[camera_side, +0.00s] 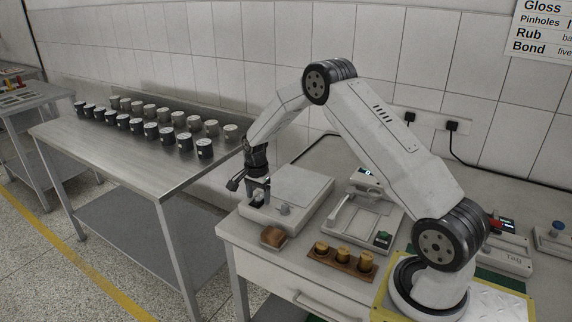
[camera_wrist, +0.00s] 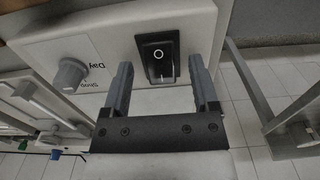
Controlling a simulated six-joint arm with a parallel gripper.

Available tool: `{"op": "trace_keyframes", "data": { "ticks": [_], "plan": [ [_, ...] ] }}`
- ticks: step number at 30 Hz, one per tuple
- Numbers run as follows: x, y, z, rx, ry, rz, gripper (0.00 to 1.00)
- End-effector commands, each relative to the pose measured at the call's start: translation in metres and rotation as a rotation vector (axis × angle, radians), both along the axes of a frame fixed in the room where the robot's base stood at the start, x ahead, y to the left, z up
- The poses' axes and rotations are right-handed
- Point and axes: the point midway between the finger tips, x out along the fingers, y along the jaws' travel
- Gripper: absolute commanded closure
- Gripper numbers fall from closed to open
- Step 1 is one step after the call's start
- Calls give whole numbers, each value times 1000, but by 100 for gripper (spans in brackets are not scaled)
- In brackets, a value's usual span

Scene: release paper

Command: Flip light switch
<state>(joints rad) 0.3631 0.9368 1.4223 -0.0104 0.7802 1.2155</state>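A black rocker switch (camera_wrist: 158,58) with a white ring mark and a line mark sits on the front of a white box (camera_wrist: 105,25) in the wrist view. I cannot tell which side is pressed in. The box (camera_side: 303,188) stands at the left end of the bench in the side view. My gripper (camera_wrist: 160,66) is open and empty, its fingers on either side of the switch in the wrist view. In the side view my gripper (camera_side: 258,194) is at the box's front left and hides the switch. Contact cannot be made out.
A grey knob (camera_wrist: 69,74) is beside the switch. A brown block (camera_side: 273,237) and a wooden rack (camera_side: 340,259) with brass pieces lie in front. A scale-like device (camera_side: 360,222) stands right. A steel table (camera_side: 125,150) with several cans is at left.

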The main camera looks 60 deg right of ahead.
Motion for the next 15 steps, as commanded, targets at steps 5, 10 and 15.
{"op": "trace_keyframes", "data": {
  "ticks": [5, 10, 15],
  "plan": [
    [0, 0, 0, 1, 0, 0, 24],
    [1, 1, 3, 1, -1, 0, 24],
    [1, 1, 15, 1, -1, 0, 24]
  ]
}}
